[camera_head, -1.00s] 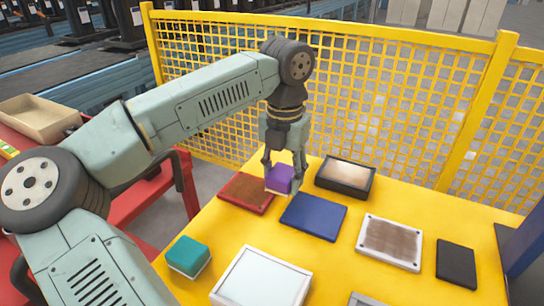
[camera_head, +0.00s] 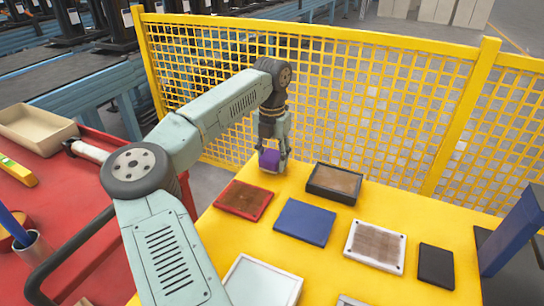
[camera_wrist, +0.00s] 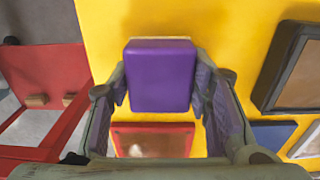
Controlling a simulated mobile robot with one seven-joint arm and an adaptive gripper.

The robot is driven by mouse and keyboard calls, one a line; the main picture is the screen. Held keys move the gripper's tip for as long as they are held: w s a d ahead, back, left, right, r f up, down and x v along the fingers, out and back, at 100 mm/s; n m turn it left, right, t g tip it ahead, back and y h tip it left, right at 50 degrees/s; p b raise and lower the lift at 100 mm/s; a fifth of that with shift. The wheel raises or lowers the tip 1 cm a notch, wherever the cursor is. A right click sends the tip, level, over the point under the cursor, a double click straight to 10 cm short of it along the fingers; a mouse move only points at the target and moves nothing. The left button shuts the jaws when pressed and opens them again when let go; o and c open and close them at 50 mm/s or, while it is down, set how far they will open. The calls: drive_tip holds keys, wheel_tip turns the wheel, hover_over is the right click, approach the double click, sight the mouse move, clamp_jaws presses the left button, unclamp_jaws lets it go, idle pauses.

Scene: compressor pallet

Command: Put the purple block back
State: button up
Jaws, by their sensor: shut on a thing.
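The purple block (camera_head: 270,157) is held between the fingers of my gripper (camera_head: 272,163) near the far edge of the yellow table (camera_head: 210,228). In the wrist view the purple block (camera_wrist: 161,77) fills the space between both fingers of my gripper (camera_wrist: 160,85). The red-framed tray with a brown inside (camera_head: 243,200) lies nearer and to the left of the gripper. It also shows partly below the block in the wrist view (camera_wrist: 152,141). Whether the block touches the table is unclear.
A black tray (camera_head: 334,183), a blue pad (camera_head: 305,222), a white-framed brown tray (camera_head: 375,246), a black pad (camera_head: 436,266) and a white tray (camera_head: 262,284) lie on the table. A yellow mesh fence (camera_head: 350,100) stands behind. A red workbench (camera_head: 55,215) is at left.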

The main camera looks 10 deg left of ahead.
sight(272, 155)
drive_tip(key=shift+f, duration=0.45)
drive_tip(key=shift+f, duration=0.2)
drive_tip(key=o, duration=1.2)
wheel_tip(272, 155, up, 12)
drive_tip(key=b, duration=0.1)
drive_tip(key=shift+r, duration=0.25)
